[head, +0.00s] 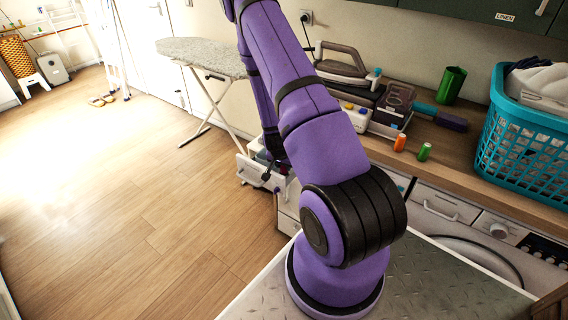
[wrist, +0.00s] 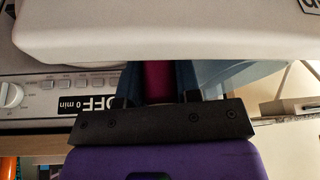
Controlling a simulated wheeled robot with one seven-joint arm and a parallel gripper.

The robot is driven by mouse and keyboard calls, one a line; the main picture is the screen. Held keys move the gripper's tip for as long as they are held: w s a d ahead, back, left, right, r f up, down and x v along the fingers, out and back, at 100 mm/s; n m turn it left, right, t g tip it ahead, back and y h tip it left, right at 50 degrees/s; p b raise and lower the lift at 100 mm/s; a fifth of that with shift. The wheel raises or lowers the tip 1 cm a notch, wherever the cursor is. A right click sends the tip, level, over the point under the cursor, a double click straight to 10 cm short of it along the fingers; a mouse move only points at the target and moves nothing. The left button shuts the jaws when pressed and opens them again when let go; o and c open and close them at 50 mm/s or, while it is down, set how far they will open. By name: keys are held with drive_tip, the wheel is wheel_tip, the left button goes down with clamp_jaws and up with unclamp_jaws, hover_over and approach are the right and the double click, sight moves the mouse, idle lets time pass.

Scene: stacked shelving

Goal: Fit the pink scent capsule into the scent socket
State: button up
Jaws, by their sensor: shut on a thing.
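In the wrist view my gripper (wrist: 158,82) is shut on the pink scent capsule (wrist: 157,80). The capsule shows as a narrow pink strip between two dark blue fingers. Its upper end is hidden behind a large white rounded body (wrist: 160,30) close in front of the fingers. I cannot tell whether the capsule touches that body. I cannot make out the scent socket in either view. In the head view my purple arm reaches towards the counter, and my gripper and the capsule cannot be made out there.
An orange capsule (head: 400,142) and a green capsule (head: 424,152) stand on the counter (head: 455,145), near an ironing station (head: 390,105). A blue basket (head: 520,140) is at right. An ironing board (head: 205,55) stands behind. A control panel (wrist: 75,85) reads OFF, 0 min.

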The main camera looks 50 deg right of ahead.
drive_tip(key=shift+f, duration=0.85)
drive_tip(key=o, duration=1)
drive_tip(key=shift+s+f, duration=0.1)
drive_tip(key=shift+s, duration=0.05)
drive_tip(key=v, duration=1)
drive_tip(key=shift+a+r, duration=0.15)
drive_tip(key=shift+r, duration=0.25)
